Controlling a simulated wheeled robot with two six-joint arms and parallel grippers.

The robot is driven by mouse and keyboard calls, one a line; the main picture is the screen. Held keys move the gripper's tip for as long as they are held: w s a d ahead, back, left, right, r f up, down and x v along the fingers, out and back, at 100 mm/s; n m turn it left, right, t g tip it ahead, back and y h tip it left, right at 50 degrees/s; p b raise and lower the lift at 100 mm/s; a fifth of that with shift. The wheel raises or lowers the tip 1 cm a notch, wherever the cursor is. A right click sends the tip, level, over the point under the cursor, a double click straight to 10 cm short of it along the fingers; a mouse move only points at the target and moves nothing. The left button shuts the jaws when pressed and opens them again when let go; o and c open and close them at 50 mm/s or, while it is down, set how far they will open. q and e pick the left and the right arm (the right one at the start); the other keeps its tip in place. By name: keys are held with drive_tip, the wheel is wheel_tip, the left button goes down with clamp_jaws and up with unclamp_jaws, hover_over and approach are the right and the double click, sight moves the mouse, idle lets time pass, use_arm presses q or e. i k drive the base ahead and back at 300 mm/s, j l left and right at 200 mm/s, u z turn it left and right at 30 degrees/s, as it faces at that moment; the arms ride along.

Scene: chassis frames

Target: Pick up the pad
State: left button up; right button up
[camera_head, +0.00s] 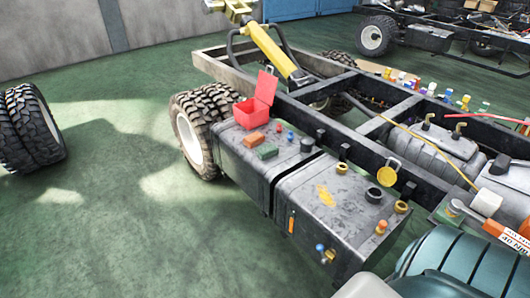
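Two small flat blocks lie on the grey box-shaped tank on the chassis side: a green one (267,152) and an orange one (255,139) just behind it. Either may be the pad; I cannot tell which from this view. An open red box (254,106) with its lid raised stands behind them on the same tank (236,158). Neither of my grippers can be made out in the head view.
Small blue and red knobs and a dark cap (307,145) sit right of the blocks. A second grey tank (318,213) stands nearer, with caps on top. The dark chassis rail (330,127) runs behind. A large tyre (194,130) stands left; green floor (110,225) is open there.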

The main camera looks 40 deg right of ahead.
sight(256, 138)
drive_tip(key=z, duration=1.3)
drive_tip(key=i+j+z, duration=0.2)
drive_tip(key=i, duration=0.25)
drive_tip(key=j, duration=0.1)
